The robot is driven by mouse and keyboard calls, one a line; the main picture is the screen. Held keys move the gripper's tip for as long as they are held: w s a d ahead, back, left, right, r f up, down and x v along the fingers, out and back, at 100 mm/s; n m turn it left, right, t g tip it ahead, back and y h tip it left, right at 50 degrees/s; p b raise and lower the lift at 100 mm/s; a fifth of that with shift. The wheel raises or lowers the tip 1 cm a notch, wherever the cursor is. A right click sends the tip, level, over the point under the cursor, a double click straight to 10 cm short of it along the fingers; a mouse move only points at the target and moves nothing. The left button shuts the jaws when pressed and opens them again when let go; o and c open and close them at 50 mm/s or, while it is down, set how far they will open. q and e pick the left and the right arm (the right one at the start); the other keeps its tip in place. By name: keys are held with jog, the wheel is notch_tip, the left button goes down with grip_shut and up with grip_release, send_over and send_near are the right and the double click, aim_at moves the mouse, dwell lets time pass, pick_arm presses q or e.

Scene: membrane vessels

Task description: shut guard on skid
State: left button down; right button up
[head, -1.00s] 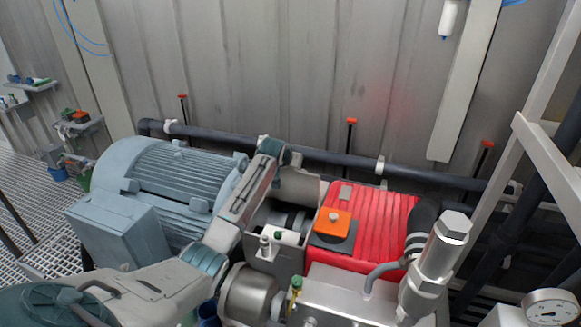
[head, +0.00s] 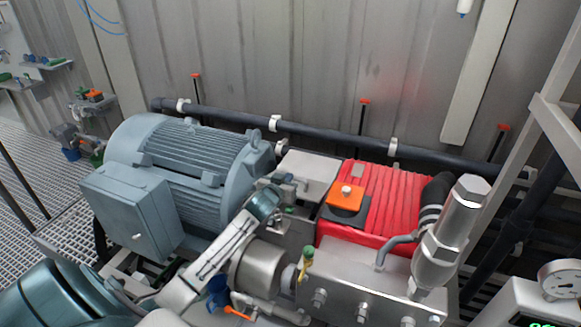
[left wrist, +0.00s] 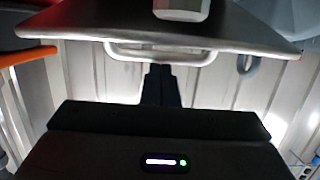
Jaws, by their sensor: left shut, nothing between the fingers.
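The guard (head: 310,172) is a plain grey metal cover between the blue-grey motor and the red pump on the skid. In the head view its top looks nearly flat, and the coupling under it is hidden. My left gripper (head: 289,184) is at its near left edge, partly hidden by my wrist. In the left wrist view the guard (left wrist: 230,32) spans the top, with a pale bar handle (left wrist: 160,57) at its edge. My left gripper's dark fingers (left wrist: 160,84) are shut and empty just by the handle; contact is unclear. My right gripper is out of view.
The motor (head: 190,165) stands left of the guard and the red pump (head: 385,215) right of it. A steel block (head: 365,285) with a tall fitting (head: 450,235) is in front of the pump. A dark pipe (head: 330,135) runs behind along the wall.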

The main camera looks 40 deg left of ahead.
pick_arm(q)
jog(key=shift+s+d+f+b, duration=0.15)
jog(key=shift+s+f, duration=0.2)
jog(key=shift+f, duration=0.35)
jog(key=shift+s+f+b, duration=0.2)
jog(key=shift+s+f, duration=0.2)
jog(key=shift+f, duration=0.25)
jog(key=shift+s+d+f+b, duration=0.15)
jog(key=shift+s+f, duration=0.2)
jog(key=shift+f, duration=0.35)
jog(key=shift+a+r, duration=0.1)
